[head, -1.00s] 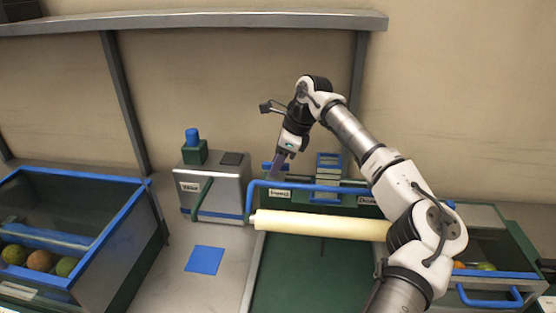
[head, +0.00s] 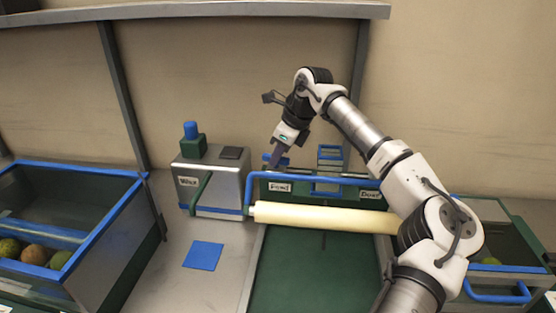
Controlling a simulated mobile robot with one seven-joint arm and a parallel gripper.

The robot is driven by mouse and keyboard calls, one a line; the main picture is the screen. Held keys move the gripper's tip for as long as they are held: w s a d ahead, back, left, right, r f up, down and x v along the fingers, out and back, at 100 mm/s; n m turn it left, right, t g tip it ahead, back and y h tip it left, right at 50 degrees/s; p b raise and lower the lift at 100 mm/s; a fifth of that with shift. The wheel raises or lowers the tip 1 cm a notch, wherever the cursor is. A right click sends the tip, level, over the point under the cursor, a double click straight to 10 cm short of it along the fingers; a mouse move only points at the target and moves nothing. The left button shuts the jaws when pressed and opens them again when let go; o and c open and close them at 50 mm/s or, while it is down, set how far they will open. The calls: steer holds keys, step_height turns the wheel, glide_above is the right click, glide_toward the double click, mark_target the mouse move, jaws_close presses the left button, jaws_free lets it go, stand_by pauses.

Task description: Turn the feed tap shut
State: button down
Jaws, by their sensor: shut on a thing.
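The feed tap (head: 285,161) has a small blue handle and sits behind the panel that carries the Feed label (head: 280,187). My gripper (head: 275,163) reaches down to it from above, with its fingers shut on the blue handle. The fingers hide the middle of the handle, and parts of it show on both sides. The panel and blue rail hide the tap's lower part, so its exact angle is hard to tell.
A blue rail (head: 310,178) and a cream roller (head: 325,217) cross in front of the tap. A metal Wax box (head: 215,180) stands to the left. Blue-rimmed bins with fruit stand at far left (head: 85,166) and right (head: 495,215). A shelf (head: 200,15) runs above.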

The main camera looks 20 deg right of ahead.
steer(key=m+b, duration=0.1)
steer(key=m+h+b, duration=0.1)
steer(key=m+b, duration=0.1)
steer(key=m+t+b, duration=0.1)
steer(key=shift+s+f+m, duration=0.1)
steer(key=shift+f+m, duration=0.15)
steer(key=shift+m, duration=0.05)
steer(key=m+b, duration=0.1)
steer(key=b, duration=0.1)
steer(key=m+h+b, duration=0.1)
steer(key=m, duration=0.1)
steer(key=shift+a+m+t+h+b, duration=0.2)
steer(key=shift+m+t+h+b, duration=0.1)
steer(key=shift+t+b, duration=0.1)
steer(key=m+h+b, duration=0.1)
steer(key=m+b, duration=0.1)
steer(key=m, duration=0.1)
steer(key=shift+a+r+m, duration=0.1)
steer(key=shift+m, duration=0.2)
steer(key=shift+r+m+h+b, duration=0.1)
steer(key=shift+m+h+b, duration=0.95)
steer(key=shift+m, duration=0.65)
steer(key=c, duration=1.4)
jaws_free()
steer(key=shift+r, duration=0.1)
